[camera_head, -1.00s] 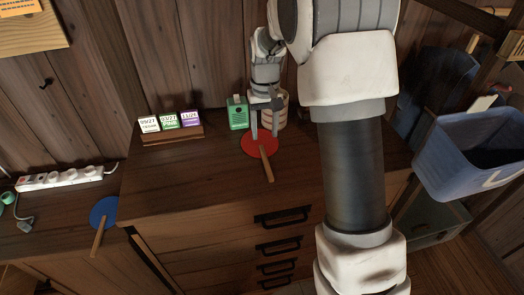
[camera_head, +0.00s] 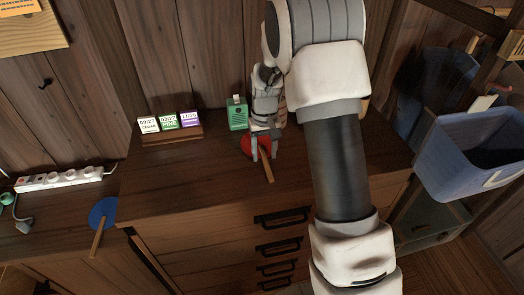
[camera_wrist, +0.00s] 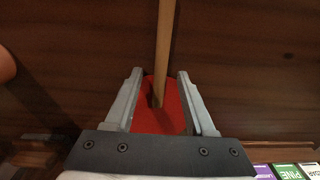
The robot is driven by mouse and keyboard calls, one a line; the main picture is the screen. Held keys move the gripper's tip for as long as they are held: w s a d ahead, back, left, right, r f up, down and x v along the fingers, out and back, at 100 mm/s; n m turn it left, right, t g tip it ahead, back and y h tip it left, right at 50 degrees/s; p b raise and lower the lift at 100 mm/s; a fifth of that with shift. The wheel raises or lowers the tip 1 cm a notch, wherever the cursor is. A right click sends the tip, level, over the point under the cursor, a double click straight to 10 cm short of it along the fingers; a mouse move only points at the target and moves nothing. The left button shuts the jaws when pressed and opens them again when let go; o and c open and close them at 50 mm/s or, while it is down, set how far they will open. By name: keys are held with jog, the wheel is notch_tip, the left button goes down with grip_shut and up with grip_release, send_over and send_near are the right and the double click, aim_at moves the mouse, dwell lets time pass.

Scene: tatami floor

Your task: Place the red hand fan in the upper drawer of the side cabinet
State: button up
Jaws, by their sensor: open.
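The red hand fan (camera_head: 247,144) lies flat on top of the wooden cabinet (camera_head: 190,190), its wooden handle pointing toward the front edge. My gripper (camera_head: 264,155) is open, pointing down over the fan, and hides part of the red disc in the head view. In the wrist view, the fan's red disc (camera_wrist: 165,118) and the lower end of its handle lie between the two open fingers. I cannot tell whether the fingertips touch it. The upper drawer (camera_head: 225,228), with a dark handle, appears shut.
A blue fan (camera_head: 103,212) and a power strip (camera_head: 65,178) lie on the lower surface at left. A blue basket (camera_head: 465,150) is at right. The cabinet top left of the fan is clear.

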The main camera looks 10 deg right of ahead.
jog(key=shift+f, duration=0.2)
grip_shut()
jog(key=shift+r, duration=0.15)
dwell(0.4)
